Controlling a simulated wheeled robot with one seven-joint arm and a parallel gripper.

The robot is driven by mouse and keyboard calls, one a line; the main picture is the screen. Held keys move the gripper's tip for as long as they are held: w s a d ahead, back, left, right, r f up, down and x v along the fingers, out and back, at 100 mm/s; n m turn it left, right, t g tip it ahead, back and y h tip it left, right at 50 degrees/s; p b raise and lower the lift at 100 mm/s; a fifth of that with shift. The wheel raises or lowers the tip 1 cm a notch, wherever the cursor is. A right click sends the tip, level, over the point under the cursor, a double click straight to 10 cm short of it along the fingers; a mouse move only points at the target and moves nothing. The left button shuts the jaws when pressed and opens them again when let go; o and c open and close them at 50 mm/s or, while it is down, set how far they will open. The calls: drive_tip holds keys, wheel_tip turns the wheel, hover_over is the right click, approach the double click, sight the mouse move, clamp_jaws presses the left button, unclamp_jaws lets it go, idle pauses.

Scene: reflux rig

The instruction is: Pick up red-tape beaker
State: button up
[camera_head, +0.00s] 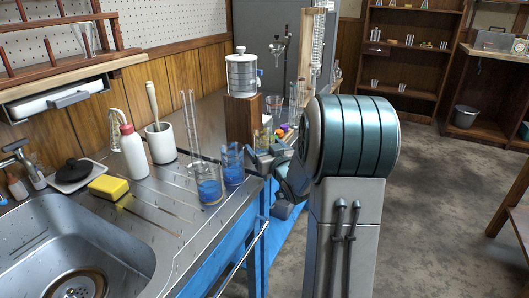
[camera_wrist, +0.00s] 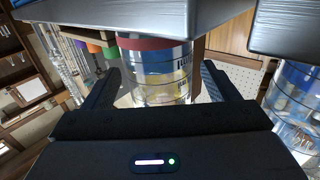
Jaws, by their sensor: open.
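The red-tape beaker (camera_wrist: 150,43) is clear glass with a red band, printed marks and something yellowish showing in it. In the wrist view it stands between the two fingers of my gripper (camera_wrist: 160,82), which is open with a gap showing on each side. The picture is upside down, with the bench at its top. In the head view my gripper (camera_head: 262,153) is at the bench's front edge. A clear beaker with a yellowish look (camera_head: 266,137) shows just behind it, its lower part hidden by the gripper. No red band can be made out there.
Two beakers with blue liquid stand left of my gripper, the nearer one (camera_head: 208,188) and another (camera_head: 232,166). A blue-tinted beaker (camera_wrist: 296,100) is close beside the right finger. Small coloured items (camera_head: 282,131) lie behind.

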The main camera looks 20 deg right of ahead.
drive_tip(key=shift+w, duration=0.1)
drive_tip(key=shift+c, duration=0.3)
drive_tip(key=c, duration=1.1)
drive_tip(key=shift+r, duration=0.25)
